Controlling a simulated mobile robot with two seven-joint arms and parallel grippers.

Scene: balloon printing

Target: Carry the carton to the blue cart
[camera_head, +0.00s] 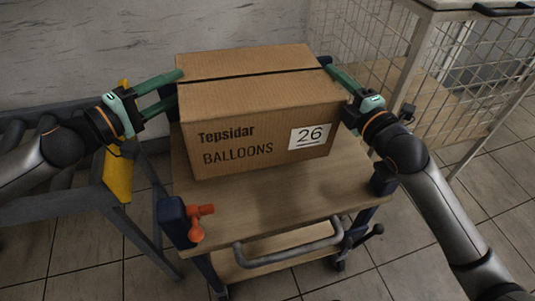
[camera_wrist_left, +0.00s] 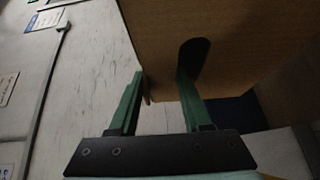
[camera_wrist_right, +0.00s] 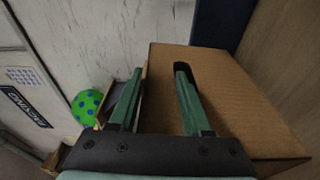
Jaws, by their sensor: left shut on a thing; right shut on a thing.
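The brown carton (camera_head: 262,105), marked "Tepsidar BALLOONS" and "26", is upright over the wooden top of the blue cart (camera_head: 290,205). I cannot tell whether its base touches the top. My left gripper (camera_head: 176,90) is shut on the carton's left wall, and the left wrist view (camera_wrist_left: 160,85) shows one finger in the dark hand hole and the other outside. My right gripper (camera_head: 338,78) is shut on the right wall in the same way; the right wrist view (camera_wrist_right: 158,75) shows one finger in that hand hole. The cart's far side is hidden by the carton.
A grey roller conveyor (camera_head: 60,205) with a yellow end stands at the left. A wire-mesh cage (camera_head: 370,50) is at the back right. The cart has an orange knob (camera_head: 200,220) and a grey handle (camera_head: 290,250) in front. A green spotted ball (camera_wrist_right: 87,108) shows in the right wrist view.

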